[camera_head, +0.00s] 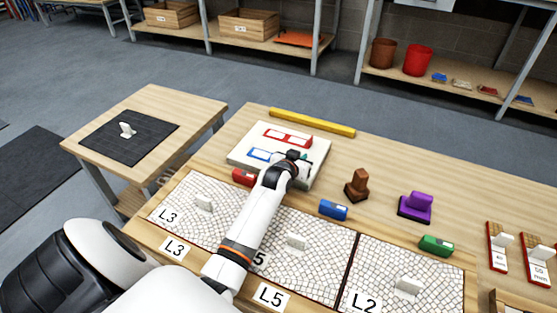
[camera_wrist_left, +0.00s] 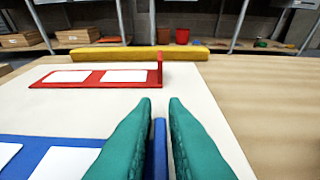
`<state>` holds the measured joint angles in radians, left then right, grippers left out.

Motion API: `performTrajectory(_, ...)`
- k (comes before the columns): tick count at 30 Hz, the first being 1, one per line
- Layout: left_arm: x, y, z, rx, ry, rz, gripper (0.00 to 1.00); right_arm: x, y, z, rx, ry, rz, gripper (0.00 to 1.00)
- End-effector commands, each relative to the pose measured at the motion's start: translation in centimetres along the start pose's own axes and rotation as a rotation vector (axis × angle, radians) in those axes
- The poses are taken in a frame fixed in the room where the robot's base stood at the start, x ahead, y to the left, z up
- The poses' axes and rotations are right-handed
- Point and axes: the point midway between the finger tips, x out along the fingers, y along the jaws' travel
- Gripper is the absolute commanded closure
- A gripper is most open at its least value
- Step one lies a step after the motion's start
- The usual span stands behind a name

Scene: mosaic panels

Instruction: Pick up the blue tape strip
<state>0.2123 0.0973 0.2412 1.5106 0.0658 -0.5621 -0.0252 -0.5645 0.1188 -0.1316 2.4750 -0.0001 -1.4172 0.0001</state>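The blue tape strip (camera_head: 258,154) lies flat on the white board (camera_head: 245,143), with white label patches on it. In the head view my left gripper (camera_head: 303,157) covers its right part. In the left wrist view the blue strip (camera_wrist_left: 58,150) runs in from the lower left, and its upright blue tab (camera_wrist_left: 159,150) stands between my left gripper's green fingers (camera_wrist_left: 159,103). The fingers are apart, one on each side of the tab. Whether they touch it is hard to tell. My right gripper is not in view.
A red strip (camera_head: 287,136) with an upright end tab lies behind the blue one. A yellow bar (camera_head: 312,122) lies beyond the board. A brown block (camera_head: 357,185), purple block (camera_head: 416,206) and blue block (camera_head: 334,210) stand to the right. Cobble-patterned panels (camera_head: 325,251) lie in front.

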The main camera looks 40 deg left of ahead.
Motion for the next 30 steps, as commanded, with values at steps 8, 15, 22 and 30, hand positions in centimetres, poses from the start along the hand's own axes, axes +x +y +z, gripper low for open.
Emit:
performTrajectory(8, 0.0, 0.0, 0.0, 0.000, 0.000, 0.000, 1.00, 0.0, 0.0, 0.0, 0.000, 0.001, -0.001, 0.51)
performTrajectory(15, -0.3, 0.0, 0.8, 0.000, -0.002, 0.000, 1.00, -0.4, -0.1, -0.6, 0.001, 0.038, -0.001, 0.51)
performTrajectory(22, -1.9, 0.0, 4.8, 0.001, -0.005, 0.000, 1.00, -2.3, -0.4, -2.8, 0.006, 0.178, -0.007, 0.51)
performTrajectory(30, -3.7, -0.1, 8.7, 0.000, -0.002, -0.001, 1.00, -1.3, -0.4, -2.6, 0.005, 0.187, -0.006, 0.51)
